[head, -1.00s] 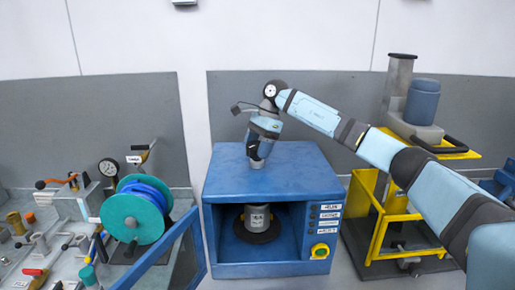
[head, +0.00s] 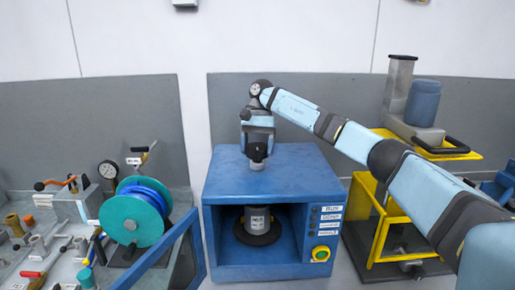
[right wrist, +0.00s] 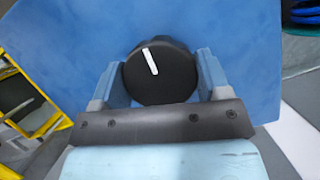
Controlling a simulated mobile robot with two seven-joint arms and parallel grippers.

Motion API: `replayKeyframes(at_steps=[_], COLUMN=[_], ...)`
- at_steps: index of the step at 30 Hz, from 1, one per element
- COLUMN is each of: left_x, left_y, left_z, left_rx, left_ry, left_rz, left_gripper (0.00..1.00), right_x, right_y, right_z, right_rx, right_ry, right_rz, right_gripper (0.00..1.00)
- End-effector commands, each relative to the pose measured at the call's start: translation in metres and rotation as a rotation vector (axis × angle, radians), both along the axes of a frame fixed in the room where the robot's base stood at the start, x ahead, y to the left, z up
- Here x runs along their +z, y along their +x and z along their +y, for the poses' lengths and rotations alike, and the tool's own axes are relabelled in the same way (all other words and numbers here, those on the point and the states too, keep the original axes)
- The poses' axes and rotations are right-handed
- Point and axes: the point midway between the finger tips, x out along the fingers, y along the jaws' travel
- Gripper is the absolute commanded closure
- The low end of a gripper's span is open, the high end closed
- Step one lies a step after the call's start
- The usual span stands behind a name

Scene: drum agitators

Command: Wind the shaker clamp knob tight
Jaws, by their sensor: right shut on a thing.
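The shaker (head: 300,180) is a blue box with an open front bay. The clamp knob (right wrist: 160,72) is round and black with a white pointer line, and sits on top of the shaker. My right gripper (right wrist: 158,78) is shut on the knob from above, one finger on each side. In the head view my right gripper (head: 257,160) points down at the shaker's top and hides most of the knob. A grey can (head: 257,219) stands upright on a dark round plate in the bay. My left gripper is not in view.
The shaker's blue door (head: 160,262) stands open at the left front. A button panel with a yellow-ringed green button (head: 321,254) is at the right. A yellow-framed machine (head: 385,225) stands further right. A teal reel (head: 132,220) and bench fittings are at the left.

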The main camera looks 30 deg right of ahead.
Motion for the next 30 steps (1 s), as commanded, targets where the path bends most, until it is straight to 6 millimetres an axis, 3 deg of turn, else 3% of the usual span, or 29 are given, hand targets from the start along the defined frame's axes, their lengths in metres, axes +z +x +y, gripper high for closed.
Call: replayKeyframes(at_steps=[21,22,25,30], left_x=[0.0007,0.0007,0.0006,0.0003], left_y=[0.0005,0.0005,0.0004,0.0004], left_z=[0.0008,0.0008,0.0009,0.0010], left_rx=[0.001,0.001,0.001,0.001], left_ry=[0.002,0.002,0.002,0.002], left_rz=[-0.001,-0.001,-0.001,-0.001], left_gripper=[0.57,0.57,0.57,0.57], right_x=[0.0013,0.0013,0.0011,0.0005], right_y=[0.0003,0.0003,0.0002,0.0001], right_z=[-0.0002,-0.0002,-0.0001,-0.0001], right_rx=[0.081,0.081,0.081,0.081], right_ry=[0.001,0.001,0.001,0.000], right_rz=[-0.002,-0.002,-0.002,-0.001], right_gripper=[0.54,0.28,0.05,0.05])
